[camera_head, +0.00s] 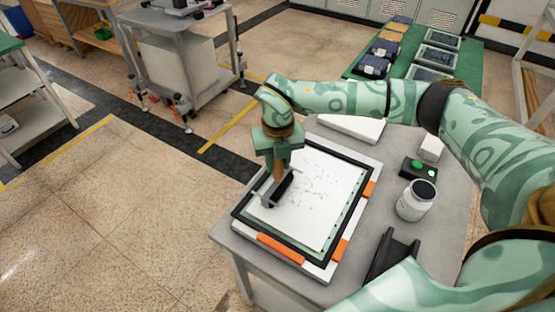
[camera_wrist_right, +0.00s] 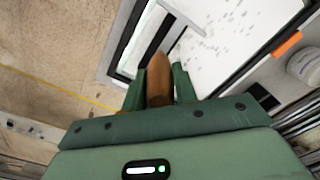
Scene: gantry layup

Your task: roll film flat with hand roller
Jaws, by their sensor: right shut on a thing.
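My right gripper (camera_head: 279,160) is above the left part of the framed panel (camera_head: 242,214), shut on the brown handle of the hand roller (camera_head: 283,188). The handle (camera_wrist_right: 158,78) also shows between the green fingers in the right wrist view. The dark roller head is low over the left part of the white film (camera_head: 315,195); I cannot tell whether it touches. The film bears many small grey specks, which also show on the film in the right wrist view (camera_wrist_right: 225,35). A black frame with orange clips (camera_head: 281,248) surrounds it. My left gripper is not in view.
A green table (camera_head: 460,62) with framed items is behind. Floor left is open.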

